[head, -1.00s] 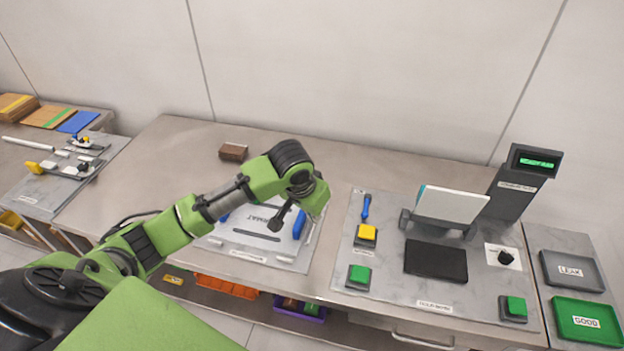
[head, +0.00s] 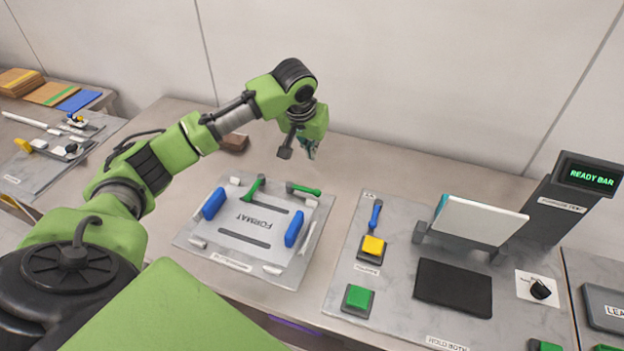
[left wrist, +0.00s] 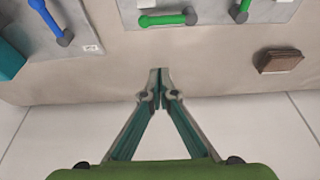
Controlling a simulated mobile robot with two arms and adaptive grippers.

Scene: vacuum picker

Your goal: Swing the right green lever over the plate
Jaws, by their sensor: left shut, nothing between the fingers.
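The right green lever (head: 305,190) lies at the back right corner of the format plate (head: 240,222), its handle pointing right from a grey end. It also shows in the left wrist view (left wrist: 165,19). My left gripper (head: 311,152) is beyond the plate's back edge, above the bench, apart from both levers. Its fingertips (left wrist: 160,74) are together and empty in the left wrist view. My right gripper is not in view.
Blue handles (head: 214,204) (head: 294,229) flank the plate. A brown block (head: 235,143) lies behind it. To the right are a blue lever (head: 375,214), yellow button (head: 373,245), green button (head: 358,298), black pad (head: 453,288) and display (head: 588,176).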

